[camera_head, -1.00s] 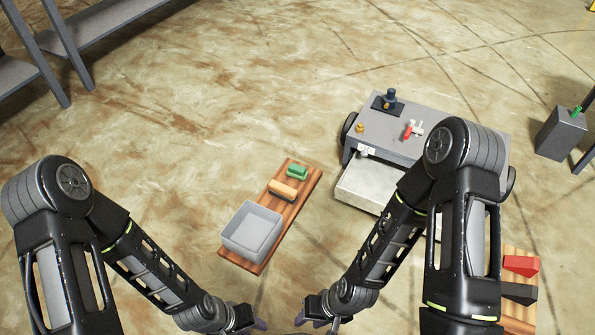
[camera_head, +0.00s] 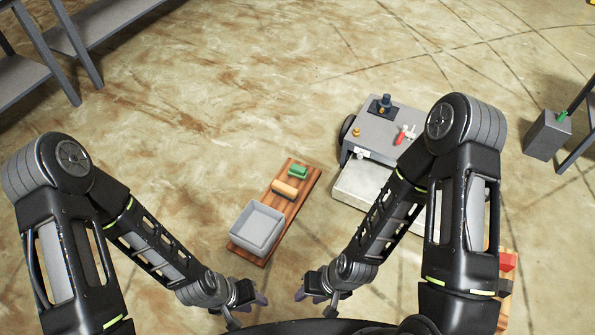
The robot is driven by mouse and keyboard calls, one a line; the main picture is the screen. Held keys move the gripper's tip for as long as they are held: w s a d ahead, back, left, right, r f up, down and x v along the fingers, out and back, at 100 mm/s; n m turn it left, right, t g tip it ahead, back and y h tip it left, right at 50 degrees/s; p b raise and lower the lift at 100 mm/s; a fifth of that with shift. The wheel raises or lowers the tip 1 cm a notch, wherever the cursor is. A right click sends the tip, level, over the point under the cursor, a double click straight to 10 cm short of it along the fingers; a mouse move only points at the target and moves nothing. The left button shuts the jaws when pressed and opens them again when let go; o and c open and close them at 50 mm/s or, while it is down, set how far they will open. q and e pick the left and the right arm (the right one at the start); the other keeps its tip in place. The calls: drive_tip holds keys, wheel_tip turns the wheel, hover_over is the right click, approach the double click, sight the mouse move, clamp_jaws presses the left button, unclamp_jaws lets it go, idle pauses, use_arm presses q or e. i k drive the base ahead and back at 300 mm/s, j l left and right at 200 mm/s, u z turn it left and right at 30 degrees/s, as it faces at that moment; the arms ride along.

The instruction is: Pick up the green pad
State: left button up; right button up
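The green pad (camera_head: 298,172) is a small green block at the far end of a wooden board (camera_head: 305,192) on the floor. My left gripper (camera_head: 254,303) is near the bottom of the view, in front of the board and well short of the pad. My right gripper (camera_head: 312,290) is to the right of it, also apart from the pad. Both grippers seem empty, with their fingers small and partly hidden by the wrists. Whether they are open is hard to tell.
A tan block (camera_head: 284,189) and a grey bin (camera_head: 257,228) share the board. A grey machine (camera_head: 375,133) with a pale tray (camera_head: 371,187) stands to the right. A grey box (camera_head: 547,135) is at the far right, shelving (camera_head: 110,22) at upper left. Floor left of the board is clear.

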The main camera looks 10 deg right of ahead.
sight(296, 170)
drive_tip(key=i+j+u, duration=0.15)
drive_tip(key=j, duration=0.15)
drive_tip(key=j+u, duration=0.15)
drive_tip(key=j, duration=0.2)
drive_tip(key=i+j+u, duration=0.15)
drive_tip(key=j, duration=0.15)
drive_tip(key=i+j+u, duration=0.85)
drive_tip(key=i+j, duration=0.2)
drive_tip(key=i, duration=0.2)
drive_tip(key=i+z, duration=0.3)
drive_tip(key=i, duration=0.15)
drive_tip(key=i+j+z, duration=0.25)
drive_tip(key=i, duration=0.2)
drive_tip(key=i+l+z, duration=0.2)
drive_tip(key=i+z, duration=0.2)
drive_tip(key=i+l+z, duration=0.15)
drive_tip(key=i+z, duration=0.15)
drive_tip(key=z, duration=0.15)
drive_tip(key=i+z, duration=0.4)
drive_tip(key=i+j+z, duration=0.1)
drive_tip(key=i+z, duration=0.2)
drive_tip(key=z, duration=0.15)
drive_tip(key=i+l+z, duration=0.65)
drive_tip(key=i+z, duration=0.15)
drive_tip(key=i, duration=0.2)
